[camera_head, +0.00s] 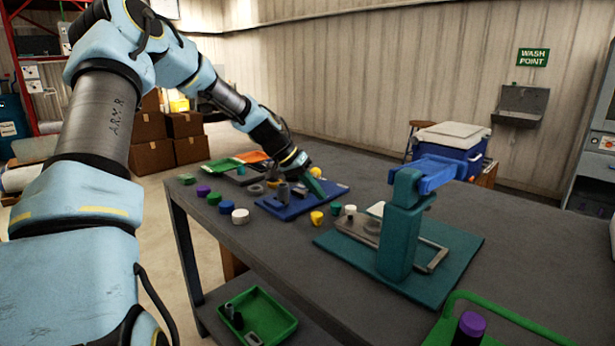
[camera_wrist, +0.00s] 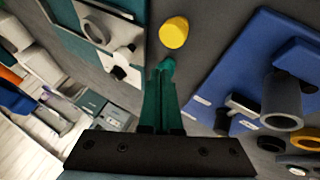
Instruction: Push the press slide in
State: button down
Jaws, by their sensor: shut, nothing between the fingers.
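The press stands on a teal base plate (camera_head: 335,248) on the table, with a teal column (camera_head: 397,240) and a blue head (camera_head: 437,176). Its slide appears to be the pale grey plate (camera_head: 355,228) in a metal frame, left of the column and partly hidden by it. In the wrist view, part of the teal base (camera_wrist: 66,14) and what looks like the slide (camera_wrist: 100,25) show at the upper left. My gripper (camera_head: 318,187) has green fingers, shut and empty, above the blue board. In the wrist view, its fingertips (camera_wrist: 166,66) point towards a yellow cap (camera_wrist: 174,32), beside the slide.
A blue board (camera_head: 290,209) with grey cylinders lies left of the press. Several coloured caps, including a white one (camera_head: 240,216), stand along the table's near left edge. A blue cooler (camera_head: 452,145) stands behind. Bare tabletop (camera_head: 540,240) lies right of the press.

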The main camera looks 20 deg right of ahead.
jog(key=d, duration=0.1)
jog(key=s+d+f+p, duration=0.1)
jog(key=s+d, duration=0.1)
jog(key=shift+f, duration=0.25)
jog(key=shift+s+d+f+p, duration=0.15)
jog(key=shift+s+d+p, duration=0.25)
jog(key=shift+s+d, duration=0.2)
jog(key=s+d+b, duration=0.1)
jog(key=s, duration=0.2)
jog(key=s+d, duration=0.2)
jog(key=s, duration=0.2)
jog(key=s+d+b, duration=0.1)
jog(key=s+d, duration=0.1)
jog(key=s, duration=0.1)
jog(key=shift+s+d+b, duration=0.15)
jog(key=shift+s+b, duration=0.15)
jog(key=shift+s, duration=0.05)
